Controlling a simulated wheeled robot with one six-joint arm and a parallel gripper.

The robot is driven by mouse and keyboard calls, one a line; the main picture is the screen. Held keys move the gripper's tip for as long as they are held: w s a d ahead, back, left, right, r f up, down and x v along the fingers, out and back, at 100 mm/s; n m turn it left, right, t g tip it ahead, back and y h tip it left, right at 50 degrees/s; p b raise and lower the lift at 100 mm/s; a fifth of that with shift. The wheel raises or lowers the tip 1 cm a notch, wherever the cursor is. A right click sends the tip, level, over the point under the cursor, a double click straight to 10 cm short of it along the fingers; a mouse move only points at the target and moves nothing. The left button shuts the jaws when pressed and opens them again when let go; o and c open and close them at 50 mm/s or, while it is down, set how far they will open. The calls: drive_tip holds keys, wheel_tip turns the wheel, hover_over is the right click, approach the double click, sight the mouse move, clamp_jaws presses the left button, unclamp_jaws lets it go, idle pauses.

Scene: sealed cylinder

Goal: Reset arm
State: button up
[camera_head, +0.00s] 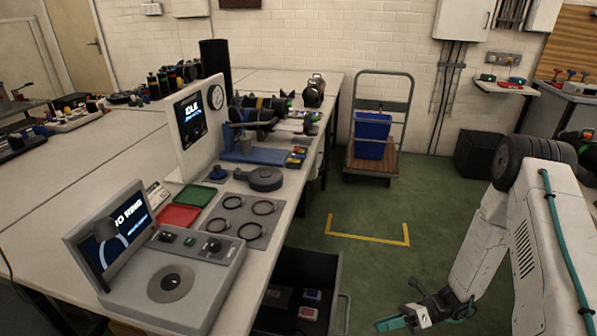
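My arm comes in at the right edge and bends down over the green floor, beside the workbench. My gripper (407,314) hangs low near the bottom edge, to the right of the open drawer. It has dark parts, a teal piece at its left end and a small white patch. It is small and seen at an angle, so I cannot tell how far apart its fingers are. I see no cylinder in it.
The workbench (110,165) on the left holds a console with a screen (105,235), a red tray (179,217), a green tray (194,196) and a plate with several rings (222,225). An open drawer (289,275) juts out. A cart with a blue bin (372,130) stands behind. The middle floor is clear.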

drive_tip(key=s+d+r+n+g+h, duration=0.1)
drive_tip(key=s+r+n+g+h, duration=0.2)
drive_tip(key=r+n, duration=0.7)
drive_tip(key=s+d+r+n+g+h, duration=0.15)
drive_tip(key=r+n+h, duration=0.45)
drive_tip(key=r, duration=0.7)
drive_tip(key=s+r+n+t+h, duration=0.3)
drive_tip(key=s+r+n+t, duration=0.1)
drive_tip(key=r, duration=0.6)
drive_tip(key=s+r+n+t+h, duration=0.3)
drive_tip(key=s+r+n+t, duration=0.1)
drive_tip(key=s+r+n, duration=0.3)
wheel_tip(320, 180, up, 4)
drive_tip(key=s, duration=0.2)
drive_tip(key=shift+s+d, duration=0.25)
drive_tip(key=shift+s, duration=0.05)
drive_tip(key=shift+r, duration=0.1)
